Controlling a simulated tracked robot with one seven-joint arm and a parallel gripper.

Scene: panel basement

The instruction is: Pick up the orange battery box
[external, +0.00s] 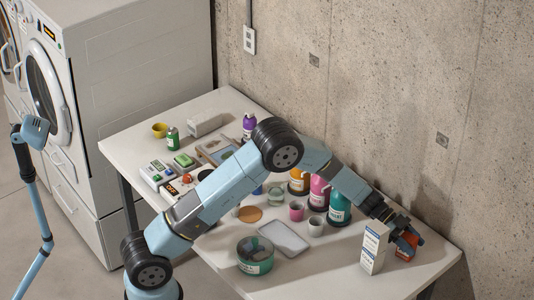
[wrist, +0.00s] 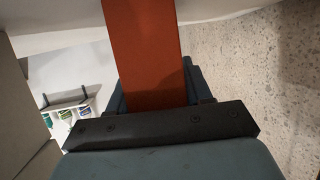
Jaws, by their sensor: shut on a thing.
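The orange battery box (external: 408,243) is at the right end of the white table (external: 345,283) in the external view. My gripper (external: 403,232) reaches it from the upper left and is shut on it. In the wrist view the box (wrist: 145,45) runs as an orange-red block up from between the dark jaws. The jaws hide part of it. I cannot tell whether its underside touches the table.
A white and blue carton (external: 374,248) stands upright close left of the box. Teal (external: 340,208), pink (external: 319,192) and orange (external: 299,181) bottles stand behind, under my arm. A concrete wall (external: 420,120) borders the table's back. The front right tabletop is clear.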

